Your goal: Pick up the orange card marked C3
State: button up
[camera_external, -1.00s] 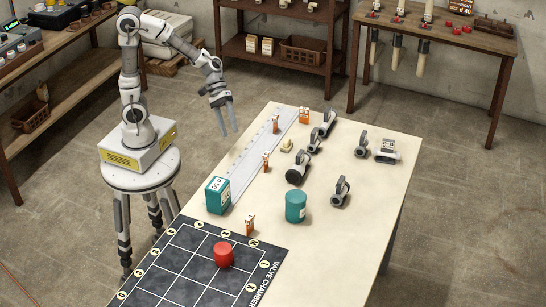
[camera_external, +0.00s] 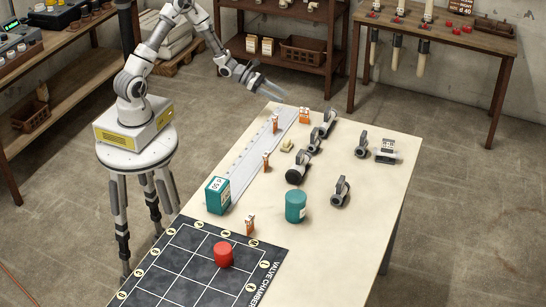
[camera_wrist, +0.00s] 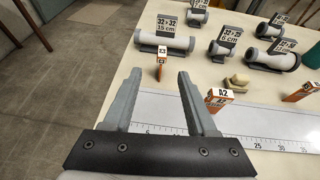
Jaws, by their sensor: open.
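My gripper (camera_external: 274,88) is open and empty, near the far end of the table in the external view. In the wrist view its two fingers (camera_wrist: 158,78) point toward the tabletop. An orange card (camera_wrist: 161,70) stands upright just beyond the fingertips, apart from them; its small white label seems to read C3. It is likely the orange card at the table's far end (camera_external: 304,116) in the external view. Another orange card marked A2 (camera_wrist: 219,101) stands to the right of the right finger; it seems to show in the external view (camera_external: 276,126).
A ruler strip (camera_wrist: 270,125) lies along the table edge near me. Grey pipe pieces (camera_wrist: 166,44) with labels stand beyond the cards. A small beige piece (camera_wrist: 238,81) lies behind A2. A teal box (camera_external: 217,196), teal cylinder (camera_external: 295,207) and red cylinder (camera_external: 223,255) stand nearer the camera.

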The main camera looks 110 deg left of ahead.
aim_at(304, 116)
jog(key=x, duration=0.7)
jog(key=b+x, duration=0.1)
jog(key=x, duration=0.7)
jog(key=shift+d, duration=0.2)
grip_shut()
